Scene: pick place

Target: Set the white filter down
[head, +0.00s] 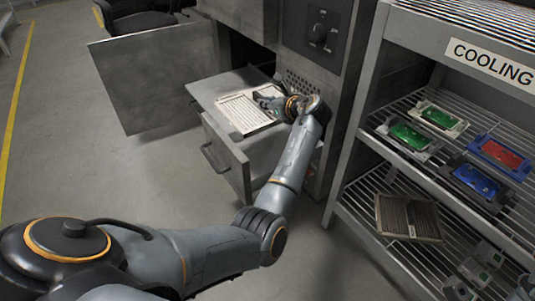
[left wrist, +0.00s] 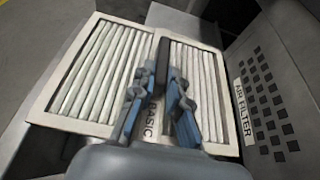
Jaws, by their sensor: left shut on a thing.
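The white filter (head: 240,115) is a pale framed panel at an open drawer (head: 243,157) of the grey machine in the head view. In the left wrist view the white filter (left wrist: 84,75) shows two pleated halves, a dark middle bar and the word BASIC. My left gripper (head: 266,101) is at the filter's right side in the head view. In the left wrist view its blue-padded fingers (left wrist: 158,102) are shut on the filter at its middle. Whether the filter's underside touches the drawer is hidden. My right gripper is not in view.
An AIR FILTER label (left wrist: 241,108) is beside a perforated panel (left wrist: 272,105). A cabinet door (head: 155,80) hangs open at the left. On the right, the COOLING rack (head: 372,75) holds a brownish filter (head: 408,218) and several coloured modules.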

